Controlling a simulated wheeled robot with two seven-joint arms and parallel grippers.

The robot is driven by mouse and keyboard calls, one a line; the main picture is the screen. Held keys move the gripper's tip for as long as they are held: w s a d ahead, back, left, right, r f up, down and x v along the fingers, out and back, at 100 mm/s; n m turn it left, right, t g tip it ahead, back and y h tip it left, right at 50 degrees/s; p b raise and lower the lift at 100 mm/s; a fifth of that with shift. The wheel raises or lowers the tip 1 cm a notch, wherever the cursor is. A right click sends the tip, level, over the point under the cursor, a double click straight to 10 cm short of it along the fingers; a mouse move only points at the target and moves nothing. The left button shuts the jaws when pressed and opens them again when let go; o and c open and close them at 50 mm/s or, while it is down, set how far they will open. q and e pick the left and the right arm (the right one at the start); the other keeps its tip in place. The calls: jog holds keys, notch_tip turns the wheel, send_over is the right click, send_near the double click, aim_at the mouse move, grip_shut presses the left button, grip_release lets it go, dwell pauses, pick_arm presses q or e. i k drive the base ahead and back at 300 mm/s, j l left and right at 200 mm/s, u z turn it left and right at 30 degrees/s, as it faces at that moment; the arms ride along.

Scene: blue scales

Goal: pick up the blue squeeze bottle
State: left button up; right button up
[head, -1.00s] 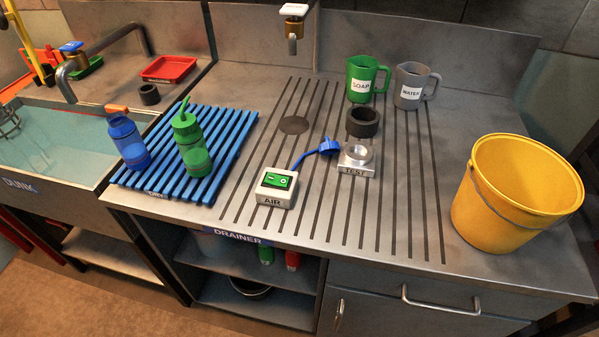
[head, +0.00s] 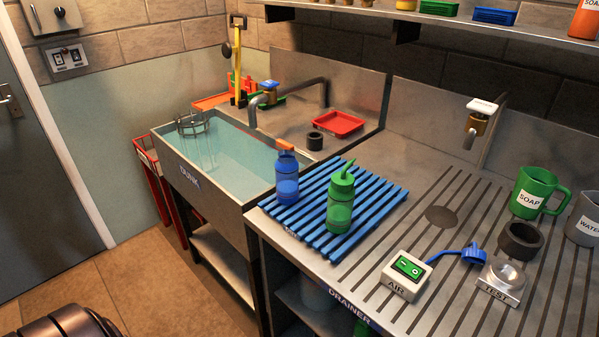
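The blue squeeze bottle (head: 287,180) stands upright on the left part of the blue slatted rack (head: 377,214). It has an orange piece at its top. A green squeeze bottle (head: 341,200) with a spout stands upright just to its right on the same rack, a small gap apart. Neither of my grippers shows in the head view. Nothing touches the blue bottle apart from the rack under it.
A water-filled sink (head: 215,150) lies left of the rack. A red tray (head: 338,123) and a dark ring (head: 315,141) sit behind it. The air box (head: 405,275), test stand (head: 500,282) and green soap mug (head: 537,192) are to the right. A shelf (head: 460,22) overhangs the back.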

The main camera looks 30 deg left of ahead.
aim_at(286, 166)
jog(key=z, duration=1.3)
jog(key=u, duration=2.45)
jog(key=i+j+z, duration=0.2)
jog(key=j, duration=0.3)
jog(key=k+l, duration=0.05)
jog(key=k, duration=0.05)
